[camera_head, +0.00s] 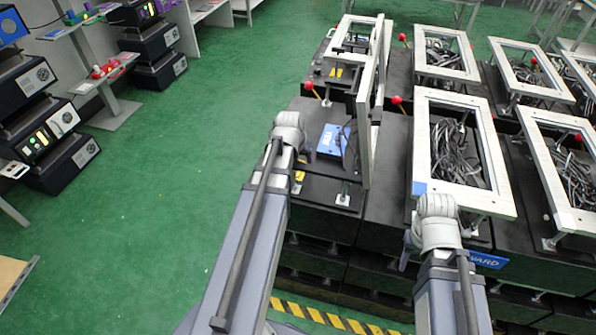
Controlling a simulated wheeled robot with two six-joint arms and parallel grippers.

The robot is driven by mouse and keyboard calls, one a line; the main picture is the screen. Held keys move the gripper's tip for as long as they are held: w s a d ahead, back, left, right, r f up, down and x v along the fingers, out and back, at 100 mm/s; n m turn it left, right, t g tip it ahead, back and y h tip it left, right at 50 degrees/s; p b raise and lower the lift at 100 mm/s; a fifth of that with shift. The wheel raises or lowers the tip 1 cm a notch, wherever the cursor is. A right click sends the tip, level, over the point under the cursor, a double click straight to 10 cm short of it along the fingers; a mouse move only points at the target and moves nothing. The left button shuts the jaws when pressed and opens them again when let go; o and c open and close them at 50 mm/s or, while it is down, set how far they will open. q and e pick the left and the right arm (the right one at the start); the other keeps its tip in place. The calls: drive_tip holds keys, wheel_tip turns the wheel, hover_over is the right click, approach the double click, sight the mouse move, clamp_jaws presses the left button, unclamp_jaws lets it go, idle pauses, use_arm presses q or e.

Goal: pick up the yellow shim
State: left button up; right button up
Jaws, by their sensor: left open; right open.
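A small yellow piece (299,177), which looks like the yellow shim, lies on the dark top of the nearer left fixture, just below and right of my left wrist. It is partly hidden by my arm. My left gripper (291,133) is at the left edge of this fixture; its wrist covers most of its fingers. It is open, and I see nothing held. My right gripper (437,216) is open at the front edge of the middle framed fixture, well right of the yellow piece. Its fingers are mostly hidden.
Red-knobbed levers (308,86) stand around. Framed fixtures with dark cables (456,154) fill the right. Green floor (190,190) is clear at left.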

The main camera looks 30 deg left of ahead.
use_arm(q)
clamp_jaws()
idle(0.4)
drive_tip(key=shift+r, duration=0.15)
wheel_tip(320, 180, up, 10)
drive_tip(key=p, duration=1)
